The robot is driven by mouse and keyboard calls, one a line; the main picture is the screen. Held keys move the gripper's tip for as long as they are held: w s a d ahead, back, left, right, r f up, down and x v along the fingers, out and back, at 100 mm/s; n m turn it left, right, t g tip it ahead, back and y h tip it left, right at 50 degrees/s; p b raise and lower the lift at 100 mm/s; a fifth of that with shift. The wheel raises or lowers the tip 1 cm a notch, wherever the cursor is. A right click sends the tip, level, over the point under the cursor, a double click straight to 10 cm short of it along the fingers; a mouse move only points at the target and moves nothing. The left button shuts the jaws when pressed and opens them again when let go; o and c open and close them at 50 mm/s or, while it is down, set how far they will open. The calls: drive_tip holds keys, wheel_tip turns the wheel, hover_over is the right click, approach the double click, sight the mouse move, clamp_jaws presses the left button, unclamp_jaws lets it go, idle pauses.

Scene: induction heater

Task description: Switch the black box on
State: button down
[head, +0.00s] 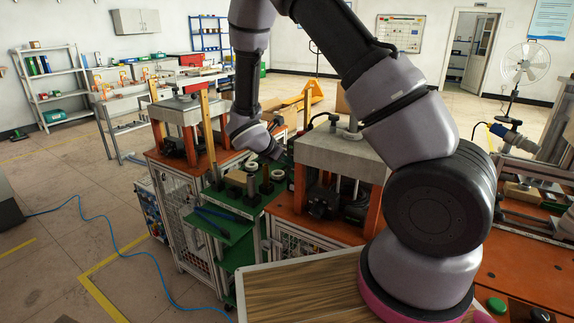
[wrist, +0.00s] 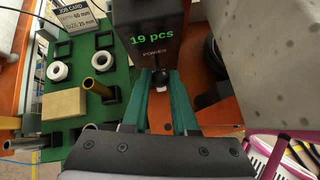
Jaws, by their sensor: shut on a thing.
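The black box (wrist: 150,25) stands at the top middle of the wrist view. Its face shows green "19 pcs" text and the word POWER above a small dark switch knob (wrist: 159,84) with a pale tip. My gripper (wrist: 162,78) has its two green fingers on either side of this knob, closed on it. The fingers partly hide the knob, so I cannot tell which way it is set. In the head view, my arm reaches down to the green table, and the fingertips and the box are hard to make out there.
The green board (wrist: 105,108) left of my gripper carries white rings (wrist: 57,71), a brass tube (wrist: 97,88) and a tan block (wrist: 64,104). A grey concrete-like block (wrist: 270,60) stands close on the right. The head view shows a grey-topped orange press (head: 345,150) beside my arm.

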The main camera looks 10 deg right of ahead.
drive_tip(key=shift+w+d+r+g+y, duration=0.1)
drive_tip(key=shift+r+g+y, duration=0.15)
drive_tip(key=shift+g+y, duration=0.25)
idle(0.3)
drive_tip(key=c, duration=0.7)
unclamp_jaws()
drive_tip(key=v, duration=1)
drive_tip(key=shift+r, duration=0.45)
